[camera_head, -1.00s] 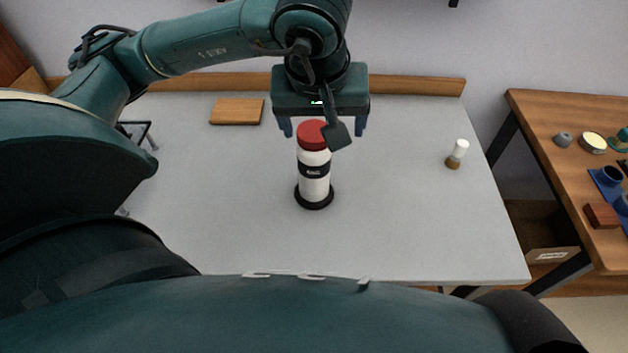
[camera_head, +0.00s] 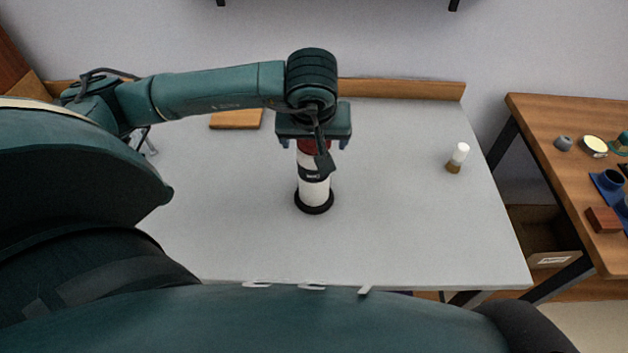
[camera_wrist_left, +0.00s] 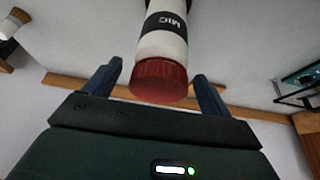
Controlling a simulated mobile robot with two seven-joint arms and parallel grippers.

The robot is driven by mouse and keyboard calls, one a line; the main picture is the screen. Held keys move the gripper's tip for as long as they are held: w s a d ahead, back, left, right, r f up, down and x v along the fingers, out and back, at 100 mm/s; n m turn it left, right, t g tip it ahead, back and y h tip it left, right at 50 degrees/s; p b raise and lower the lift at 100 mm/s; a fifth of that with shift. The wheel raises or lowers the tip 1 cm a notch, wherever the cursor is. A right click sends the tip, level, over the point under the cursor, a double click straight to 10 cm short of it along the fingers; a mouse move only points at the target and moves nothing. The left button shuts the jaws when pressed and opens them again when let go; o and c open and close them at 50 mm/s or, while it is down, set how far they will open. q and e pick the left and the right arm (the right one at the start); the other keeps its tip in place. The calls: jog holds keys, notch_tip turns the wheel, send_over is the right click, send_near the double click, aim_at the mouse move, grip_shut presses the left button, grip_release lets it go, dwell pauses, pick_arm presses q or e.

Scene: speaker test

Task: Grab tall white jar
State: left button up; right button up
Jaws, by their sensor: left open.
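The tall white jar (camera_head: 315,192) stands upright on the light grey table, with a red lid, a dark label band and a black base ring. My left gripper (camera_head: 313,146) is over the jar's upper part, and its fingers and mount partly hide the lid and label. In the left wrist view the jar (camera_wrist_left: 163,47) shows its red lid between the two blue fingers of my left gripper (camera_wrist_left: 159,80). The jaws are open, with a gap on both sides of the lid. My right gripper is not in view.
A wooden board (camera_head: 236,119) lies at the back left of the grey table (camera_head: 400,230). A small white-topped brush (camera_head: 458,157) stands at the right. A brown side table (camera_head: 560,125) with several small items is farther right. The table around the jar is clear.

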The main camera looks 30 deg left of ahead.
pick_arm(q)
jog(key=shift+w+a+f, duration=0.1)
jog(key=shift+w+f, duration=0.15)
jog(key=shift+f, duration=0.4)
jog(key=shift+c, duration=0.5)
grip_shut()
jog(key=shift+r, duration=0.2)
